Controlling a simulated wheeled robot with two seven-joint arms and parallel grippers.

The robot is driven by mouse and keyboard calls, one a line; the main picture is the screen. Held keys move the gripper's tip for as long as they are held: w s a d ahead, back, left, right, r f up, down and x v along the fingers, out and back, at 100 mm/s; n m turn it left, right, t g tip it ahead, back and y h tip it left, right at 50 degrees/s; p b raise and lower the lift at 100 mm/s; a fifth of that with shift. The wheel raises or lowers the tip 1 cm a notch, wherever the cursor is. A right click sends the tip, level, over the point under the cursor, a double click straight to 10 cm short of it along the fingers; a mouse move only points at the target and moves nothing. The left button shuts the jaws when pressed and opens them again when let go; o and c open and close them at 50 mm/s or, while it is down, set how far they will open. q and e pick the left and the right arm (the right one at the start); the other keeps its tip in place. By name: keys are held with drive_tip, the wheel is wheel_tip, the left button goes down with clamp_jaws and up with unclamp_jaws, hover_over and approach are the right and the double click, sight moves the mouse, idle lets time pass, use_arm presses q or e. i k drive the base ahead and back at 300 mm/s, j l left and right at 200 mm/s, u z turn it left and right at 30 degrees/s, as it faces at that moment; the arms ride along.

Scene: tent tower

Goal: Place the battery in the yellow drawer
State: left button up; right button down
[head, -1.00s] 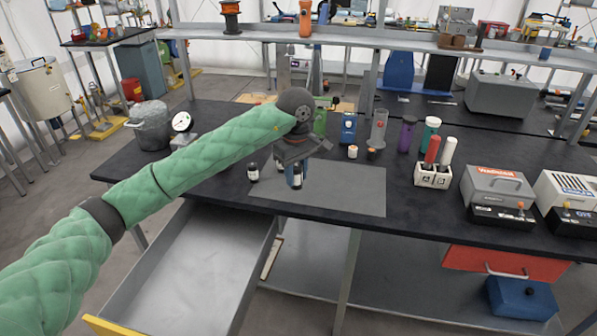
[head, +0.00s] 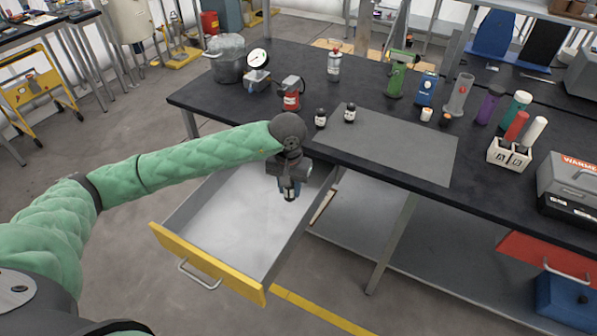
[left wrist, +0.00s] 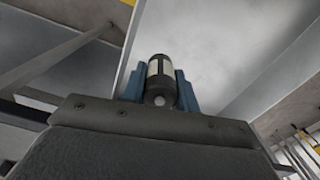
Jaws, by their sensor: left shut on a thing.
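The battery is a small dark cylinder with a white band, seen in the left wrist view (left wrist: 160,68) between my blue fingertips. My left gripper (head: 289,190) is shut on it and points down over the right part of the open drawer. In the head view the gripper mostly hides the battery. The drawer has a yellow front (head: 205,262) with a metal handle and a bare, pale grey inside. It is pulled out below the table. The drawer's pale floor (left wrist: 210,40) shows beyond the battery in the left wrist view. My right gripper is not in view.
The dark table (head: 225,95) stands behind the drawer. A red device (head: 291,93), a gauge (head: 259,60) and a pot (head: 226,60) are nearby.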

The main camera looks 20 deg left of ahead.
sight(264, 201)
drive_tip(key=i+l+u, duration=0.1)
drive_tip(key=l+u, duration=0.25)
drive_tip(key=l, duration=1)
